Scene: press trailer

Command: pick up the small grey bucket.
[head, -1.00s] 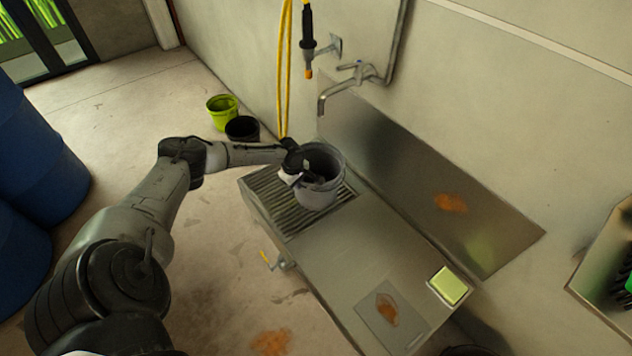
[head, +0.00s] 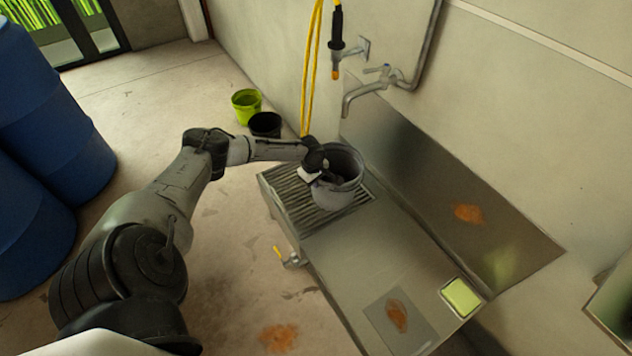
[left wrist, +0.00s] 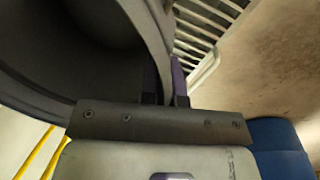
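The small grey bucket (head: 341,190) is on the slatted drain rack at the left end of the steel sink unit, its mouth facing up. I cannot tell whether its base touches the slats. My left gripper (head: 320,174) is at the bucket's left rim. In the left wrist view, the gripper's two fingers (left wrist: 166,82) are close together on either side of the wall of the bucket (left wrist: 150,30), shut on it. The bucket's dark inside fills the upper left there. My right gripper is not in view.
The drain rack (head: 290,198) adjoins a flat steel top (head: 350,250) with a green sponge (head: 461,297). A tap (head: 365,92) and yellow hose (head: 312,70) hang on the wall behind. Green (head: 246,104) and black (head: 265,124) buckets stand on the floor. Blue barrels (head: 60,140) stand left.

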